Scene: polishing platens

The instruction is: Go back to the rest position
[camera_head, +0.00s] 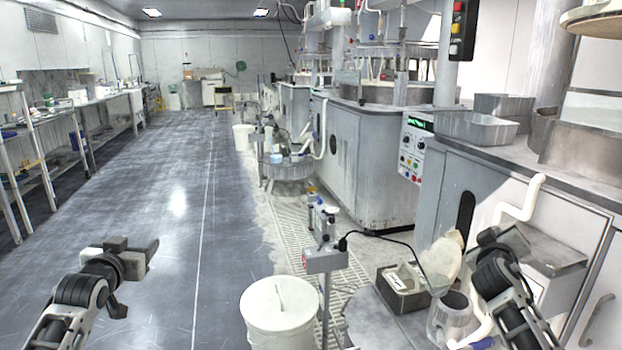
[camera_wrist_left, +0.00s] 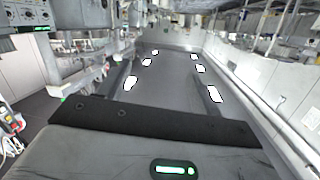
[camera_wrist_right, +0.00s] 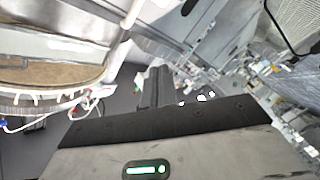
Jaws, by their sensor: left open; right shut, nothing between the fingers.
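My left gripper (camera_head: 136,280) is at the lower left of the head view, over the open floor, with its fingers apart and nothing between them. My right gripper (camera_head: 508,242) is at the lower right, in front of the grey machine cabinet, and is shut with nothing held. Its closed fingers also show in the right wrist view (camera_wrist_right: 157,88).
A white bucket (camera_head: 279,311) stands in front, beside a grey post stand (camera_head: 324,262). The floor (camera_head: 170,190) is clear; shelving (camera_head: 35,165) lines the left.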

